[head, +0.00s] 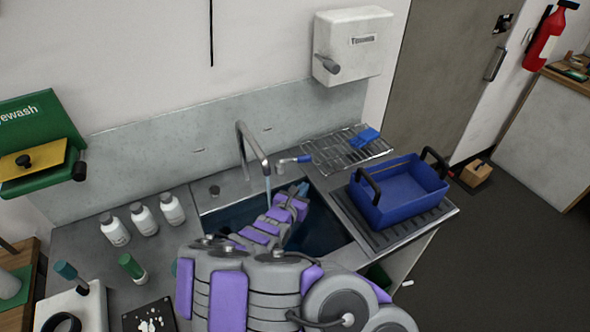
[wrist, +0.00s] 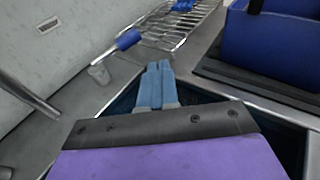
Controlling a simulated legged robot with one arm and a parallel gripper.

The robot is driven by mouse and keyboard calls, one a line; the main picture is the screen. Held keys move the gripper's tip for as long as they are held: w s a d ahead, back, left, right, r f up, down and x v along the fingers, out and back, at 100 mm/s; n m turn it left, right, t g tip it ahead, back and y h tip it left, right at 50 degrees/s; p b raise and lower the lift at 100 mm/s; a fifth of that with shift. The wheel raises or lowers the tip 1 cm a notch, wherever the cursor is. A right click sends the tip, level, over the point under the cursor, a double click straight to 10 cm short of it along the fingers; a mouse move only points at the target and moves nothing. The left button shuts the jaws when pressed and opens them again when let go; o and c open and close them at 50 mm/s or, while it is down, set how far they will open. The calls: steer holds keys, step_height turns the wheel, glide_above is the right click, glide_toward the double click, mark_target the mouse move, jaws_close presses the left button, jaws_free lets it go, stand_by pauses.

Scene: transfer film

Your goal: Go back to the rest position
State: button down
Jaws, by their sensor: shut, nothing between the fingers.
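My gripper shows in the wrist view (wrist: 157,70) with its two blue fingers together and nothing between them. It is over the far right part of the dark sink basin (head: 325,236). In the head view my purple and grey arm reaches across the counter to the sink and covers much of the basin. The fingertips are small in that view, near the sink's back edge.
A blue tub (head: 400,190) with dark handles stands on the drainboard right of the sink. A wire rack (head: 330,150) holds a blue item (head: 364,138) behind it. A faucet (head: 250,145) rises behind the basin. Several white bottles (head: 143,219) stand left.

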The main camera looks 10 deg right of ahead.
steer(key=shift+a, duration=0.15)
steer(key=s+d+r+m+g+h, duration=0.45)
steer(key=d+r+m, duration=0.55)
steer(key=d+r, duration=0.3)
steer(key=s+d+r+m+g+h, duration=0.1)
steer(key=s+d+r+m+g, duration=0.3)
steer(key=s, duration=0.3)
steer(key=s+d+r+m+g, duration=0.3)
steer(key=s+m, duration=0.3)
steer(key=s, duration=0.1)
steer(key=s+a+f+m+g+y, duration=0.1)
steer(key=s+a+m+g+y, duration=0.2)
steer(key=s, duration=0.5)
steer(key=s+a+f+m+g+y, duration=0.1)
steer(key=s+m+y, duration=0.3)
steer(key=s, duration=0.3)
steer(key=s+a+m+y, duration=0.2)
steer(key=s+a+y, duration=0.5)
steer(key=a, duration=0.8)
steer(key=s+f, duration=0.1)
steer(key=s, duration=0.2)
steer(key=shift+s+t, duration=0.2)
steer(key=shift+t, duration=0.15)
